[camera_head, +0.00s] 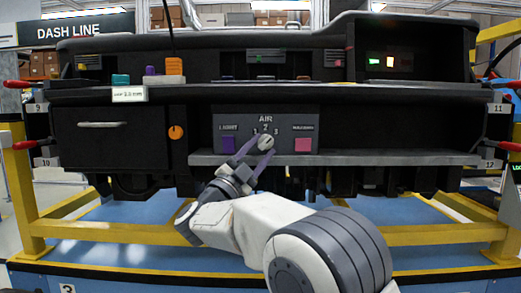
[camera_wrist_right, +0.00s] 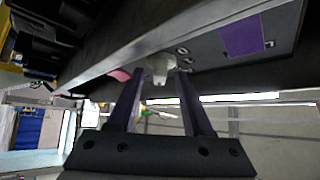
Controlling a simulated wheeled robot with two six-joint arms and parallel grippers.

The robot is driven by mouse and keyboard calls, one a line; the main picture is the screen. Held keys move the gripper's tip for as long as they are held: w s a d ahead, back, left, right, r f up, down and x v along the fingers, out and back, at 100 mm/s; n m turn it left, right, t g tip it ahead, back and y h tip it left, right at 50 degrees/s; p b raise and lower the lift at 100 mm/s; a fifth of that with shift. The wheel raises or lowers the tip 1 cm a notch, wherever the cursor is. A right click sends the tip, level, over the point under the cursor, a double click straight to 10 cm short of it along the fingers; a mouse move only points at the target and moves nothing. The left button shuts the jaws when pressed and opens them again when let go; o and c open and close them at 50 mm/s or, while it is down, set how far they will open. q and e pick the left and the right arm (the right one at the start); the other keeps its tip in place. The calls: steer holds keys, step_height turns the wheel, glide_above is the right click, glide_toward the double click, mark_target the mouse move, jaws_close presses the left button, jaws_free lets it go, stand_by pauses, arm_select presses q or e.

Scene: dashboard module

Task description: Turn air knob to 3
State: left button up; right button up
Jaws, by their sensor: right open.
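The air knob (camera_head: 266,143) is a small pale dial under the word AIR on the dark control panel (camera_head: 284,120), with the numbers 1, 2 and 3 around its top. Its exact setting is too small to tell. My right gripper (camera_head: 252,146) reaches up to it from below, with its purple-grey fingers spread apart. In the right wrist view the knob (camera_wrist_right: 160,67) sits between the tips of the open right gripper (camera_wrist_right: 159,76). I cannot tell whether either finger touches it. My left gripper is not in view.
A purple LIGHT button (camera_head: 228,144) is left of the knob and a pink button (camera_head: 303,145) is right of it. A grey ledge (camera_head: 400,159) runs along just below the panel. An orange knob (camera_head: 176,132) is further left. Yellow rails (camera_head: 420,233) frame the module.

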steer(key=p+v, duration=0.3)
steer(key=v, duration=0.7)
steer(key=shift+f, duration=0.1)
